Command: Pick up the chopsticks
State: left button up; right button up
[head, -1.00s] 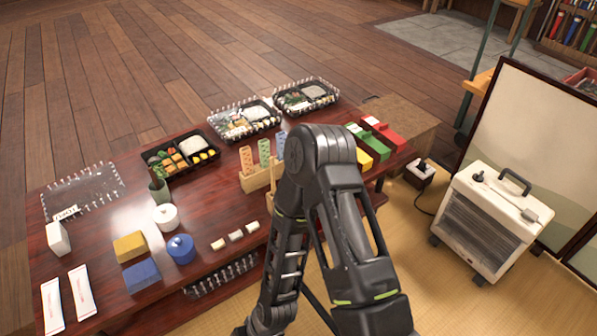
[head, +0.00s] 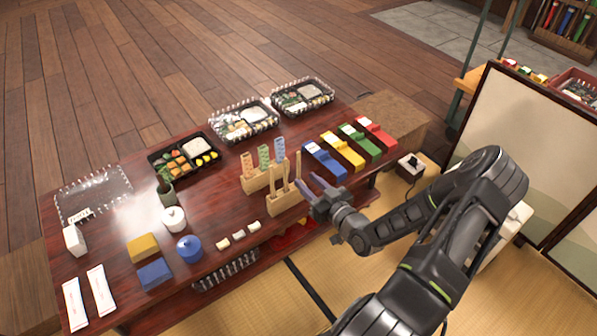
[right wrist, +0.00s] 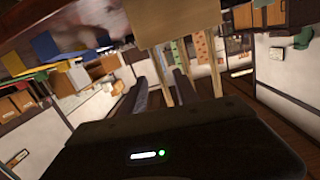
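The thin wooden chopsticks (head: 285,179) stand upright in a light wooden holder (head: 287,204) near the table's front edge. My right gripper (head: 309,183) is just right of them, its fingers apart and pointing at them. In the right wrist view, which is turned over, a pale chopstick (right wrist: 163,72) shows between the two fingers (right wrist: 159,82), and others show to either side. The holder also shows there as a pale block (right wrist: 172,22). I cannot tell whether a finger touches a chopstick. My left gripper is out of view.
Behind the holder stands a rack (head: 264,179) with patterned orange, green and blue pieces. Blue (head: 323,161), yellow, green and red boxes lie to the right. Small white pieces (head: 238,235) lie to the left. Bento boxes (head: 245,122) stand at the back.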

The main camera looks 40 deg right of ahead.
aim_at(299, 165)
notch_tip(299, 165, up, 3)
jog(key=shift+w+d+r+n+t, duration=0.1)
jog(key=shift+w+d+n+t, duration=0.05)
jog(key=shift+n+t, duration=0.5)
jog(key=w, duration=0.2)
jog(key=shift+w+b, duration=0.3)
jog(key=w+b, duration=0.1)
jog(key=w, duration=0.3)
jog(key=shift+w+b, duration=0.3)
jog(key=shift+w+r, duration=0.15)
jog(key=shift+w, duration=0.2)
